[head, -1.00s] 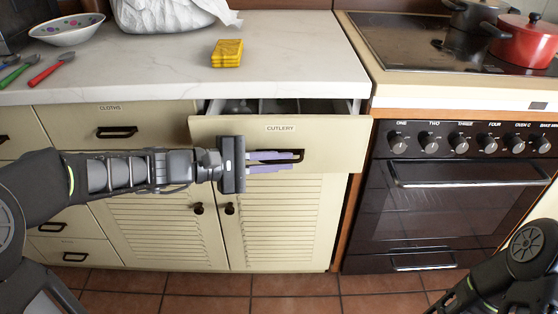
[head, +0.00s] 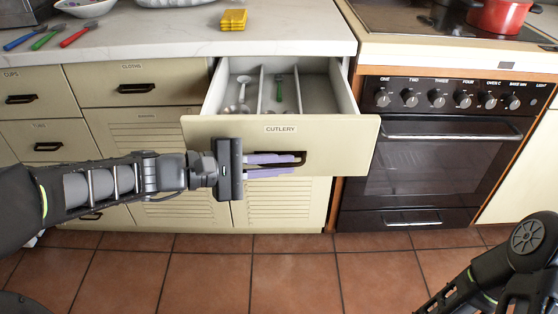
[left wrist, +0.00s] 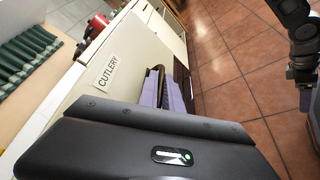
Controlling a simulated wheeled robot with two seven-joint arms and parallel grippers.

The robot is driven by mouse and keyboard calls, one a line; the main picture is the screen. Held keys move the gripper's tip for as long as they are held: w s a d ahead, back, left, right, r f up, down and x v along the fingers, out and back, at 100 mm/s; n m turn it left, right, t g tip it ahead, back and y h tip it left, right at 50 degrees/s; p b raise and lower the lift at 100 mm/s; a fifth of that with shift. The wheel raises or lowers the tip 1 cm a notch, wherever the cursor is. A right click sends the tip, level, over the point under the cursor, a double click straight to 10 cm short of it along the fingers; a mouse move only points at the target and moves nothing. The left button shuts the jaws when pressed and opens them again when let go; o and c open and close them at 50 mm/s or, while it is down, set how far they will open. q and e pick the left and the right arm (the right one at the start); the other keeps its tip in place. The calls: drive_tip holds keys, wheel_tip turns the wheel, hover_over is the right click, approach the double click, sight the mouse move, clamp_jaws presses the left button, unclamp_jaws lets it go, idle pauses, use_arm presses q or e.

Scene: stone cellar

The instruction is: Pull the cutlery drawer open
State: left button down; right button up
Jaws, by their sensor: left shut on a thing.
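The cutlery drawer (head: 345,131) has a cream front labelled CUTLERY and stands well out from the cabinet. Its inside shows grey dividers, with metal utensils in the left compartment and a green-handled one in the middle. My left gripper (head: 285,163) has its purple fingers shut on the dark drawer handle (head: 302,157), in front of the drawer face. In the left wrist view the fingers (left wrist: 168,92) are at the handle (left wrist: 157,78), beside the CUTLERY label.
The oven (head: 440,160) stands right of the drawer, with a red pot (head: 497,15) on its hob. The counter (head: 170,37) holds yellow sponges (head: 233,19) and coloured-handled cutlery (head: 78,34). The tiled floor (head: 250,275) is clear in front.

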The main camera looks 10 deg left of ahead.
sight(244, 166)
idle(0.3)
use_arm(q)
drive_tip(key=c, duration=1.8)
unclamp_jaws()
drive_tip(key=shift+a, duration=0.1)
drive_tip(key=p+v, duration=0.1)
drive_tip(key=v, duration=0.6)
drive_tip(key=shift+s+a+p, duration=0.25)
drive_tip(key=shift+s+p, duration=0.05)
drive_tip(key=shift+p, duration=0.1)
